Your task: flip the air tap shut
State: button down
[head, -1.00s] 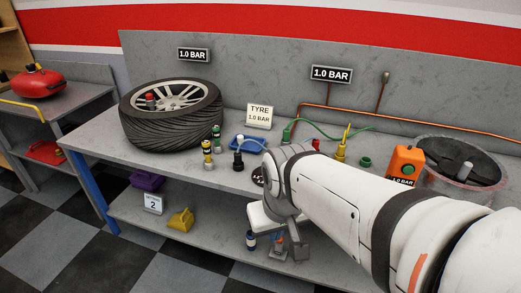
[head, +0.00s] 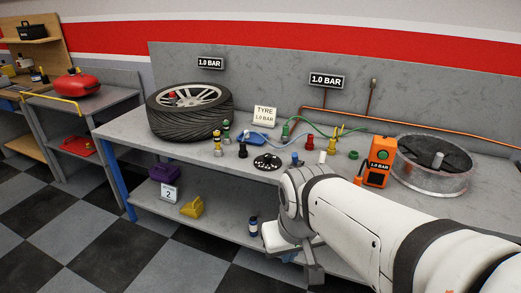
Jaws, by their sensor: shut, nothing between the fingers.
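The air tap (head: 334,137) appears to be the small yellow fitting with an upright yellow lever, at the back of the bench near the green hose (head: 322,124). It is small here, and I cannot tell its exact lever angle. My gripper (head: 315,274) is shut and empty. It points down in front of the bench's front edge, well below and apart from the tap. My white arm crosses the lower right and hides part of the bench front.
A tyre (head: 190,120) lies at the bench's left. The checkered floor (head: 120,230) is free at left.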

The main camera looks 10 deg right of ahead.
aim_at(294, 155)
jog(key=z, duration=0.15)
jog(key=i, duration=0.9)
jog(key=u, duration=0.05)
